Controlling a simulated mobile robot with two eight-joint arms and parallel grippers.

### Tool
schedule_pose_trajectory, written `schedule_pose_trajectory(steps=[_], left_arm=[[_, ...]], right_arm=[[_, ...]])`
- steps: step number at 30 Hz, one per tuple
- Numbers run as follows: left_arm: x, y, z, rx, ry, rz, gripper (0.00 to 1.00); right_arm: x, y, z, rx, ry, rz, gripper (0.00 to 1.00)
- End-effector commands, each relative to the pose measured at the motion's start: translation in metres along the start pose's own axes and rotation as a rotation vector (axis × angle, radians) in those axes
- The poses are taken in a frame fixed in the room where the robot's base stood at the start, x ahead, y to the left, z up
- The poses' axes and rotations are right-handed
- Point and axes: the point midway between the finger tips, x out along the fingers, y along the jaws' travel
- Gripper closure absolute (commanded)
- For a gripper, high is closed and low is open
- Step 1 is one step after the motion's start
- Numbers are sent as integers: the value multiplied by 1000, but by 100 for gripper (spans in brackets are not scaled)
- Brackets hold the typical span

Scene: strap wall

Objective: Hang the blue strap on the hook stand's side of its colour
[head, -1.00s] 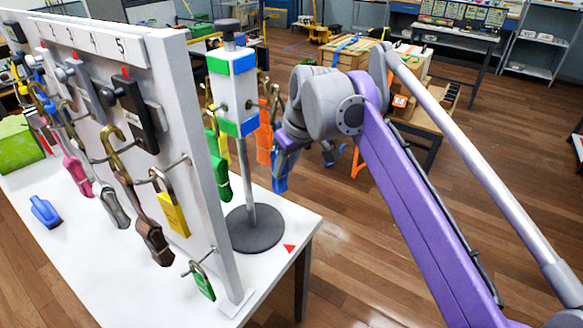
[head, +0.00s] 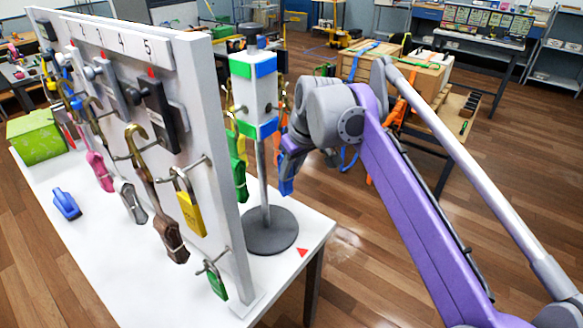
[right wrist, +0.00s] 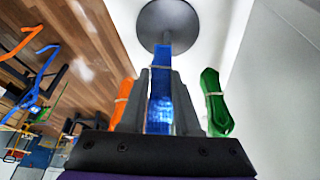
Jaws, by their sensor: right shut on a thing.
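The hook stand (head: 253,95) has a white block with green and blue bands on a grey pole and round base (head: 268,236). My right gripper (head: 290,160) is beside the stand's right side, shut on the blue strap (head: 286,186), which hangs down from it. The right wrist view shows the blue strap (right wrist: 160,105) between the two fingers, with the stand's round base (right wrist: 168,22) beyond. A green strap (head: 240,170) hangs on the stand's left; an orange strap (right wrist: 124,102) is mostly hidden behind my gripper in the head view. My left gripper is not in view.
A white numbered panel (head: 215,100) with hooks, padlocks and several straps stands on the white table (head: 110,285), left of the stand. A small red triangle (head: 302,252) lies near the table's right edge. A blue object (head: 66,204) and green box (head: 35,138) lie further left.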

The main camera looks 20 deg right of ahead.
Motion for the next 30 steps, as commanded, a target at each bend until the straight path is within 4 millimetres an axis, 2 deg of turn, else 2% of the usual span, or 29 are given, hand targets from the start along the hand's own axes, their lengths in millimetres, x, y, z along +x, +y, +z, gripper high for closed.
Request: schedule_pose_trajectory(steps=[11, 12, 17, 26, 30], left_arm=[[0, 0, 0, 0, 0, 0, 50], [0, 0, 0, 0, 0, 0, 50], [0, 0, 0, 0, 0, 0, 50], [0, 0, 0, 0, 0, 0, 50], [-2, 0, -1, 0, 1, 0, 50]], right_arm=[[0, 0, 0, 0, 0, 0, 100], [0, 0, 0, 0, 0, 0, 64], [0, 0, 0, 0, 0, 0, 35], [-1, 0, 0, 0, 0, 0, 34], [-12, 0, 0, 1, 0, 0, 34]])
